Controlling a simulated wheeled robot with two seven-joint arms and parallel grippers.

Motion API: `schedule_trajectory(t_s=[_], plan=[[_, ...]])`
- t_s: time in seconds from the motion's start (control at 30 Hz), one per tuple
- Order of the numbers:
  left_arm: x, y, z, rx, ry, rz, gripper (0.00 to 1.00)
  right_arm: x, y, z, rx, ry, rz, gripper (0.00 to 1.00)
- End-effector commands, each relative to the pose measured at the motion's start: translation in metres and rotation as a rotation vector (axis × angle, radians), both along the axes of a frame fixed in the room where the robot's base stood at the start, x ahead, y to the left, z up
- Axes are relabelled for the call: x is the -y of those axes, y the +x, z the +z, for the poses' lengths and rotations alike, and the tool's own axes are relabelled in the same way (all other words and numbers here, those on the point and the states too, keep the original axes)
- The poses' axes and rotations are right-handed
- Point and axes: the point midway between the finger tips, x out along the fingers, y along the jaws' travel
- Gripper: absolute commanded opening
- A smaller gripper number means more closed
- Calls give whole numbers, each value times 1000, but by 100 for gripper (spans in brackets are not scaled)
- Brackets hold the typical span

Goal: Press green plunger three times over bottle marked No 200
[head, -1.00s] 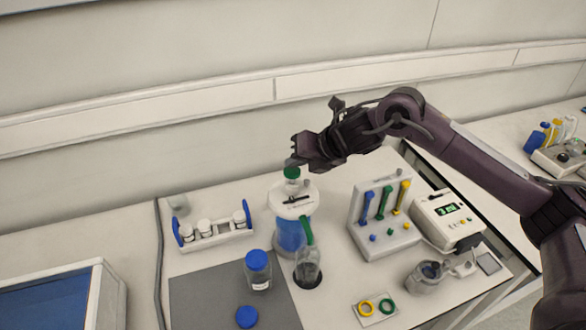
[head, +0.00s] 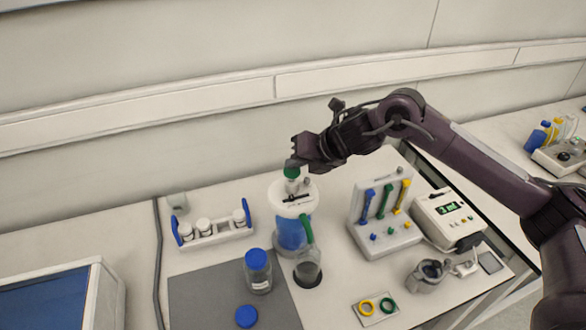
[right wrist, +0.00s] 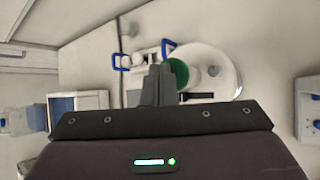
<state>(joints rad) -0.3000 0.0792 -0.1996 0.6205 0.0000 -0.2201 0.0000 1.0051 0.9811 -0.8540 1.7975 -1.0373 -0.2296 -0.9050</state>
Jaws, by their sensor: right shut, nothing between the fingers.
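A dispenser with a white lid (head: 293,197) and blue body (head: 290,233) stands near the middle of the bench. Its green plunger (head: 291,173) tops a white stem; it also shows in the right wrist view (right wrist: 179,73). My right gripper (head: 297,160) is shut and empty, its fingertips just above or touching the plunger; contact is unclear. Its fingers also show in the right wrist view (right wrist: 157,84). A clear bottle (head: 308,272) stands under the green spout (head: 306,229). Its marking cannot be read. My left gripper is out of view.
A blue-capped jar (head: 258,275) and a loose blue cap (head: 246,316) are on the grey mat (head: 205,292). A vial rack (head: 212,230) stands left. A white stand with coloured tools (head: 385,225) and a box with a display (head: 447,217) stand right.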

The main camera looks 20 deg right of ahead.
Motion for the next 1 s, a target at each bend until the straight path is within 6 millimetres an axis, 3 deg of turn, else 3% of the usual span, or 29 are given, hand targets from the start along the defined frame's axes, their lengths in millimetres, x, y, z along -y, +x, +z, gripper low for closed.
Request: schedule_trajectory(t_s=[1.0], plan=[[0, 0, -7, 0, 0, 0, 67, 0, -1, -11, -6, -2, 2, 0]])
